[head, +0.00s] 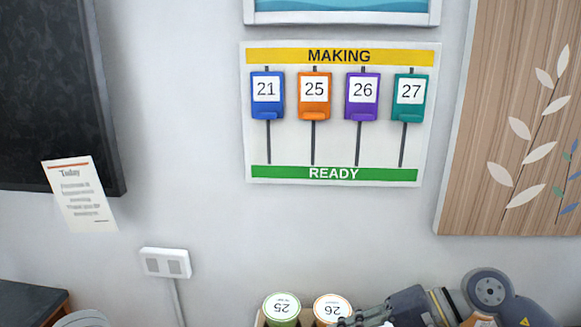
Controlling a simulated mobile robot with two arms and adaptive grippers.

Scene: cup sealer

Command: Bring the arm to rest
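My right arm comes in at the bottom right, bent, with its forearm pointing left. My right gripper (357,318) is at the bottom edge, beside the cup with the lid marked 26 (331,308). The frame edge cuts off its fingertips, so I cannot tell whether it is open or shut, or whether it touches that cup. A cup with a green-rimmed lid marked 25 (282,307) stands just left of cup 26. My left gripper is not in view.
On the wall hangs a MAKING/READY board (341,146) with sliders 21 (267,112), 25 (314,112), 26 (362,114) and 27 (408,114), all at the MAKING end. A wall socket (165,263) and dark counter corner (30,300) are at lower left.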

